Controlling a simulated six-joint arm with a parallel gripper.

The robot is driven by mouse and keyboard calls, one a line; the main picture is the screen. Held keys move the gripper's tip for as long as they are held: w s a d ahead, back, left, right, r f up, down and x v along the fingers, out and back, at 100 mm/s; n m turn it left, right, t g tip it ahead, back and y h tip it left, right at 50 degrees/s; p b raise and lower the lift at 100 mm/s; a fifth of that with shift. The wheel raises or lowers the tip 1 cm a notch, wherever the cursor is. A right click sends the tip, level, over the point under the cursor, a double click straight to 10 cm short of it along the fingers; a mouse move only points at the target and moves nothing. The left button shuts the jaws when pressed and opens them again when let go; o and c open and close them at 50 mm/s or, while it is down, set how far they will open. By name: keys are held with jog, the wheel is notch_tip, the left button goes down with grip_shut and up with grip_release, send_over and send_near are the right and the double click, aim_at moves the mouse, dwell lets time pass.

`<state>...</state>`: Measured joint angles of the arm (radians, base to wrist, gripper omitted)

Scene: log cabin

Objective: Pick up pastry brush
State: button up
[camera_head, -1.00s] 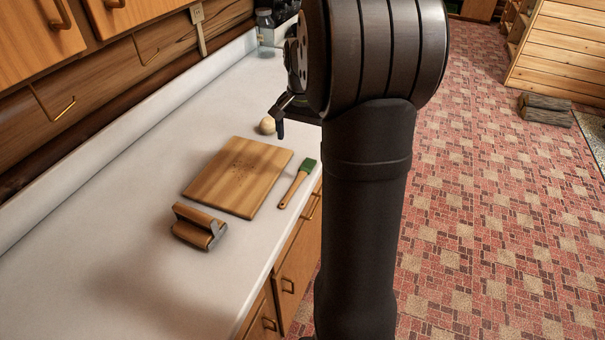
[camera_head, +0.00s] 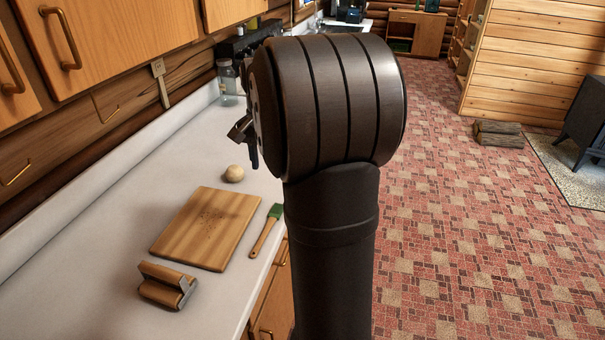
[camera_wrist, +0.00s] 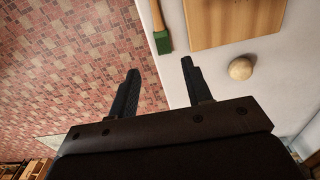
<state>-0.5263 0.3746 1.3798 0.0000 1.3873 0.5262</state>
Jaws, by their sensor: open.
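The pastry brush (camera_head: 266,230) has a wooden handle and a green head. It lies on the white counter, between the cutting board's right side and the counter's front edge. In the wrist view its green head (camera_wrist: 163,42) and part of the handle show at the top, beyond my fingertips. My gripper (camera_wrist: 158,66) is open and empty, its two dark fingers apart. One finger is seen over the floor and the other over the counter. In the head view my gripper (camera_head: 247,140) is above the counter, farther back than the brush, partly hidden by my arm.
A wooden cutting board (camera_head: 205,228) lies left of the brush. A round pale ball (camera_head: 233,173) sits behind the board, and a wooden block-like tool with metal (camera_head: 168,286) lies in front of it. A glass jar (camera_head: 228,82) stands at the back. Cabinets hang above the counter.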

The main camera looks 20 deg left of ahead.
send_over(261, 240)
jog(key=f, duration=1.1)
jog(key=shift+s+a+f, duration=0.15)
jog(key=shift+s+f, duration=0.1)
jog(key=shift+s, duration=0.05)
jog(key=shift+w+f, duration=0.15)
jog(key=shift+f, duration=1.25)
jog(key=shift+w+f, duration=0.15)
jog(key=shift+f, duration=1.25)
jog(key=shift+f, duration=0.1)
jog(key=shift+c, duration=0.3)
grip_shut()
